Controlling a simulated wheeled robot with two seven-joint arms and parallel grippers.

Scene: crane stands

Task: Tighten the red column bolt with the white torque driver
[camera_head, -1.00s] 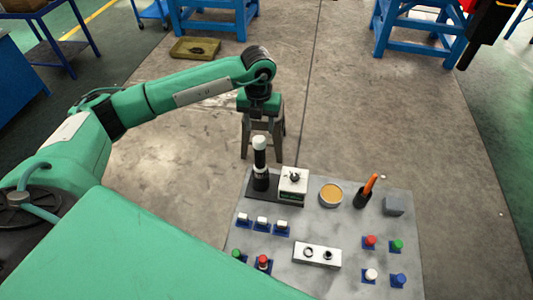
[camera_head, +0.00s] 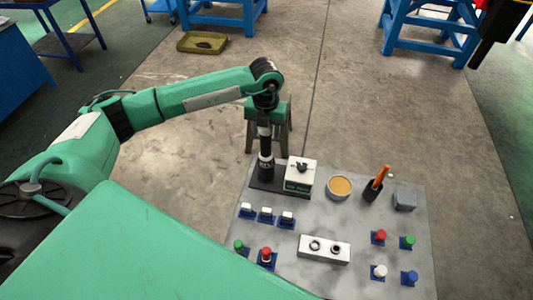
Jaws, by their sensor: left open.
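The torque driver (camera_head: 266,165), black with white bands, stands upright on a dark base (camera_head: 262,187) at the back left of the grey board (camera_head: 330,215). My left gripper (camera_head: 268,148) points down with its jaws open. Its grey fingers appear on either side of the driver's upper part, and the top of the driver is hidden at the wrist. I cannot tell whether they touch. Two red-topped bolts are on blue bases: one at the front left (camera_head: 266,253), one at the right (camera_head: 380,236). Which is the column bolt I cannot tell.
A white box with a dark knob (camera_head: 300,175) stands close right of the driver. Beyond are a tan dish (camera_head: 340,187), an orange-handled tool (camera_head: 378,180) and a grey block (camera_head: 404,201). A white two-hole block (camera_head: 324,249) and several coloured bolts occupy the front.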

